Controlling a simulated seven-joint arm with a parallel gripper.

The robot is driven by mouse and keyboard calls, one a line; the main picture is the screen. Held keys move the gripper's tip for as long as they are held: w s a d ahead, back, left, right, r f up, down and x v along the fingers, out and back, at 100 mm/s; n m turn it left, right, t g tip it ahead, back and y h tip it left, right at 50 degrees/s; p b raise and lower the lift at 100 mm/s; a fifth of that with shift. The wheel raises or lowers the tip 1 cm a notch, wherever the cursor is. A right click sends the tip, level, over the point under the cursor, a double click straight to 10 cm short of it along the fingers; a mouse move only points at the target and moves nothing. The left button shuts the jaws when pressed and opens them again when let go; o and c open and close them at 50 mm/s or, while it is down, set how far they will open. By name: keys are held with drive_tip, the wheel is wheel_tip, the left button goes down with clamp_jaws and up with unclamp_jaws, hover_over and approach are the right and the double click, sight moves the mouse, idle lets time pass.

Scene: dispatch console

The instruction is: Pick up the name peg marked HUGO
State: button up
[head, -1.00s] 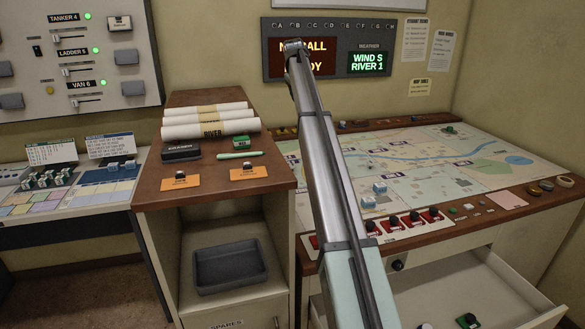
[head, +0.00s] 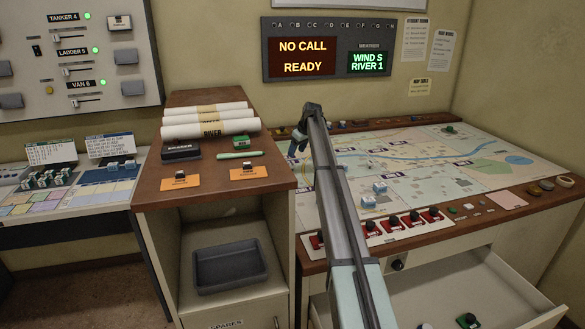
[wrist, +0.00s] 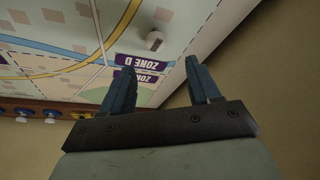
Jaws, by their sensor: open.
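No HUGO lettering is readable in either view, so I cannot tell which piece is that peg. Several small dark green and white pegs (head: 50,178) stand in a group on the left desk, their markings too small to read. My gripper (head: 297,147) is over the left back part of the map table, far to the right of those pegs. In the wrist view my gripper (wrist: 157,80) is open, with nothing between its two blue fingers. The map (wrist: 85,75) with ZONE D labels shows beyond them, with a small grey-white piece (wrist: 154,41) on it.
A brown-topped cabinet (head: 216,190) with rolled papers (head: 205,123), an eraser and orange cards stands between the left desk and the map table. Red cards with black knobs (head: 413,216) line the map's front edge. An open drawer (head: 450,290) juts out at lower right.

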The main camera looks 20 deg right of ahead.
sight(292, 164)
drive_tip(key=x, duration=0.4)
drive_tip(key=shift+w+a+f, duration=0.1)
drive_tip(key=shift+f, duration=0.15)
drive_tip(key=shift+d+x, duration=0.15)
drive_tip(key=shift+x, duration=1.15)
drive_tip(key=shift+d+x, duration=0.1)
drive_tip(key=shift+x, duration=1.2)
drive_tip(key=shift+c, duration=0.2)
drive_tip(key=c, duration=1)
